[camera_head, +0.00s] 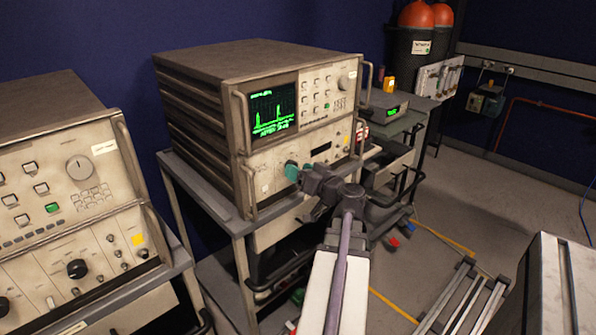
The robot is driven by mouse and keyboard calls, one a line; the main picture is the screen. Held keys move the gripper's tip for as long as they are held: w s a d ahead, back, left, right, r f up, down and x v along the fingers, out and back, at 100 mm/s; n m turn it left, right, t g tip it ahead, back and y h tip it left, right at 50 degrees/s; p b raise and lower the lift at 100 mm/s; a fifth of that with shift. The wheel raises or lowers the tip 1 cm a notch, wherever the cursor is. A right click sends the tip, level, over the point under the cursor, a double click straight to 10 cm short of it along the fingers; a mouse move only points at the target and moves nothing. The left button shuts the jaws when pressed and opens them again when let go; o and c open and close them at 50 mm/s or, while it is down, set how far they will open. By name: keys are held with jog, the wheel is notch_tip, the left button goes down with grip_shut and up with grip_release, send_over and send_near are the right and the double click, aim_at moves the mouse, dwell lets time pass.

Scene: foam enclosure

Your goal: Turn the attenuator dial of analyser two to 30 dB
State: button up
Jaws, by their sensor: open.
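An analyser (300,95) with a lit green trace screen (272,108) stands on a cart in the middle of the view. I cannot read a number on it that marks it as analyser two. My gripper (291,171) is open, with teal fingertips at the lower front panel of this analyser, left of a dark display slot. The fingertips and wrist cover that part of the panel, so I cannot make out a dial there or its setting. Whether the fingers touch the panel is unclear.
A second instrument (70,190) with knobs stands on a cart at the left. The analyser's side handles (243,150) stick out from its front. A grey table (405,112) holds a small device with a green readout.

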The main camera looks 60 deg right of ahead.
jog(key=shift+w+d, duration=0.1)
jog(key=shift+w, duration=0.4)
jog(key=c, duration=0.9)
